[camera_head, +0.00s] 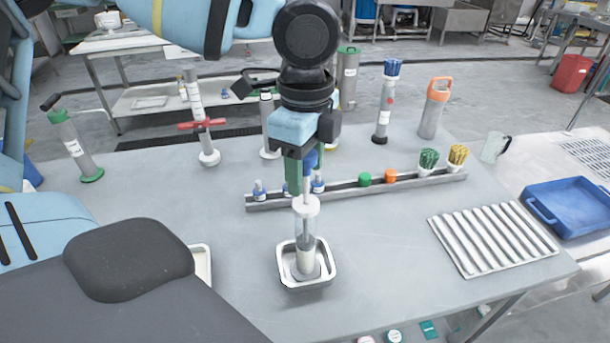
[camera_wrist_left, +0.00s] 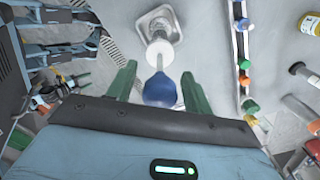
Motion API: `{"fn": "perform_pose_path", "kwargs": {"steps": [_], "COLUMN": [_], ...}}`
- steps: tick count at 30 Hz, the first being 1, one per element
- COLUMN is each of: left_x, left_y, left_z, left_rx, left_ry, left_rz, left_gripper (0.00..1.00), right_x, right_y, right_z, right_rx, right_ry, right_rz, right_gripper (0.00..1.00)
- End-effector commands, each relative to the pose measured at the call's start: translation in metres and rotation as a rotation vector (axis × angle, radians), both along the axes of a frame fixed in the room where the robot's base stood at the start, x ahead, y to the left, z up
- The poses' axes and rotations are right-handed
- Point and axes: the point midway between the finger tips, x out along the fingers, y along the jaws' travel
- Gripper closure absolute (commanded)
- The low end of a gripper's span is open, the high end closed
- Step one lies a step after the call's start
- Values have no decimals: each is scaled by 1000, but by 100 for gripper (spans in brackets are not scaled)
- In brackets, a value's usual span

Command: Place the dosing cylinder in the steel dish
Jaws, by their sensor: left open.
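The dosing cylinder (camera_head: 306,235) is clear, with a white collar and a plunger rod topped by a blue knob. It stands about upright inside the steel dish (camera_head: 331,271), a small square tray on the table. In the left wrist view the cylinder's blue knob (camera_wrist_left: 160,90) lies between the two green fingers of my left gripper (camera_wrist_left: 158,85), with gaps at both sides. The dish (camera_wrist_left: 176,16) shows beyond it. In the head view my left gripper (camera_head: 303,165) is over the cylinder's top, open. My right gripper is not in view.
A rail (camera_head: 345,189) with small bottles and coloured caps runs just behind the dish. A ribbed tray (camera_head: 492,240) and a blue bin (camera_head: 575,207) are at the right. Tall cylinders stand at the back, one with a red clamp (camera_head: 201,124). Table around the dish is mostly clear.

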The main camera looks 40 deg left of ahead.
Motion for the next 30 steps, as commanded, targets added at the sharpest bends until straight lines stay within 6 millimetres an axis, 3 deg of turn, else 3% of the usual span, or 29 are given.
{"fn": "perform_pose_path", "kwargs": {"steps": [6,13,19,30], "left_x": [0,0,0,0], "left_y": [0,0,0,0], "left_z": [48,83,94,95], "left_rx": [-1,-1,-1,0], "left_ry": [-5,-2,1,1], "left_rz": [2,1,0,0], "left_gripper": [49,49,49,49], "right_x": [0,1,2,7], "right_y": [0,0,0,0], "right_z": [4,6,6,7], "right_rx": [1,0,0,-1], "right_ry": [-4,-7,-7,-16], "right_rz": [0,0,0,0], "right_gripper": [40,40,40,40]}}
